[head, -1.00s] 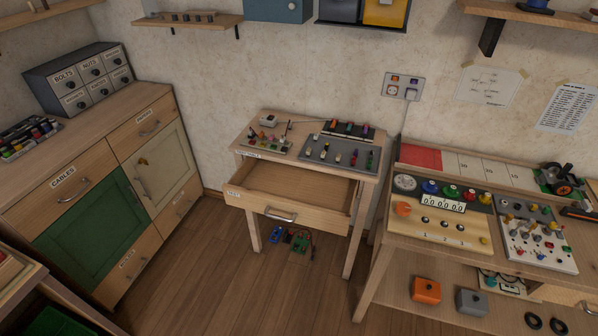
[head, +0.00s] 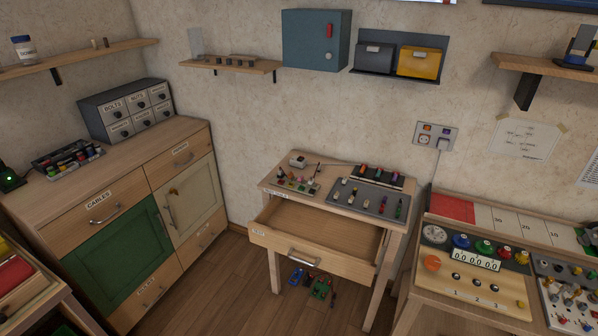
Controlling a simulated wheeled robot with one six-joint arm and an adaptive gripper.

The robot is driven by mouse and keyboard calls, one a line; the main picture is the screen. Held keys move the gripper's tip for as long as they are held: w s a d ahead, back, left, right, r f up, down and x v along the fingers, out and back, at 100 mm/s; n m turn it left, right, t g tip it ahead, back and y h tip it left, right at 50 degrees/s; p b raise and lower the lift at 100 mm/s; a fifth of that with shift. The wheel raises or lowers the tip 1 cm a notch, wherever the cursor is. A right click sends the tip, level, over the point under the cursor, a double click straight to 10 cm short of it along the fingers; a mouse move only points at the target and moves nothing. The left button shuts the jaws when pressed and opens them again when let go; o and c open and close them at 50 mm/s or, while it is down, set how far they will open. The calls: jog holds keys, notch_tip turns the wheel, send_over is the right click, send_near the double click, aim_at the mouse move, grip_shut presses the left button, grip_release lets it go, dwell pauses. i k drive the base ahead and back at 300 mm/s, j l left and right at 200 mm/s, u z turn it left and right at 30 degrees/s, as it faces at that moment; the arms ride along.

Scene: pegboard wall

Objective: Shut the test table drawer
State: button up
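The small wooden test table (head: 270,184) stands against the wall in the middle of the head view. Its drawer (head: 285,248) is pulled well out toward me, and its inside looks empty. A pale metal bar handle (head: 304,258) sits on the middle of the drawer front. A label at the left of the drawer front is too small to read surely. My gripper is not in view.
A wooden cabinet (head: 118,196) with drawers and a green door stands at left. A workbench (head: 425,307) with dials and switches stands close at right. Wood floor (head: 240,290) is clear before the table; small items (head: 318,284) lie beneath it.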

aim_at(349, 249)
jog(key=i+j, duration=0.75)
jog(key=i, duration=0.2)
